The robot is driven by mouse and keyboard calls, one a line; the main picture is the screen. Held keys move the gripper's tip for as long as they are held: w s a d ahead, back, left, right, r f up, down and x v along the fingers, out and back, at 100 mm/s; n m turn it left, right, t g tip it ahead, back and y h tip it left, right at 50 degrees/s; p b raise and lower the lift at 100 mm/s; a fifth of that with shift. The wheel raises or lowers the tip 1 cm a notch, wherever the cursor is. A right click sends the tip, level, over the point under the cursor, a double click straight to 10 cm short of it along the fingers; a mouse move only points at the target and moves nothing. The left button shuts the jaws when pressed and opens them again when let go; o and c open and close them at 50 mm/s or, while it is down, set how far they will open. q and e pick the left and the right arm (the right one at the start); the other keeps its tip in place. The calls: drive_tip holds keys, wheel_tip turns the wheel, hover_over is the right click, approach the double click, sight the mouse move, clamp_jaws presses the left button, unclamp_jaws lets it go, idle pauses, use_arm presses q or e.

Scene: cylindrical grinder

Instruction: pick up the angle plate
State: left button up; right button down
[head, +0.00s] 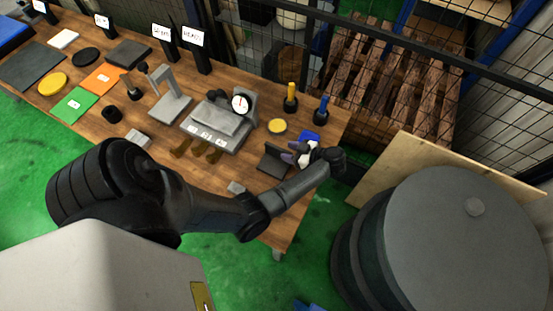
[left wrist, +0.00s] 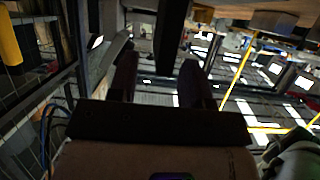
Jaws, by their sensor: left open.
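A dark grey L-shaped plate (head: 272,164), which looks like the angle plate, stands on the wooden bench near its right end. My left gripper (head: 291,152) is just right of it, partly covered by my own wrist; in the head view I cannot tell whether they touch. In the left wrist view the two dark fingers (left wrist: 158,82) are apart. A dark upright bar (left wrist: 173,40) shows between them, possibly the plate seen edge-on. No grip on it shows. My right gripper is not in view.
A blue item (head: 310,137) lies beside the gripper. A yellow-topped round tin (head: 277,126), a grey block with a dial gauge (head: 221,122) and a small grey block (head: 236,187) are nearby on the bench. A large grey drum (head: 450,230) stands at the right.

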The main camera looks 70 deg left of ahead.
sight(283, 150)
use_arm(q)
drive_tip(key=shift+x, duration=1.6)
drive_tip(key=shift+c, duration=0.2)
clamp_jaws()
drive_tip(key=shift+r, duration=0.15)
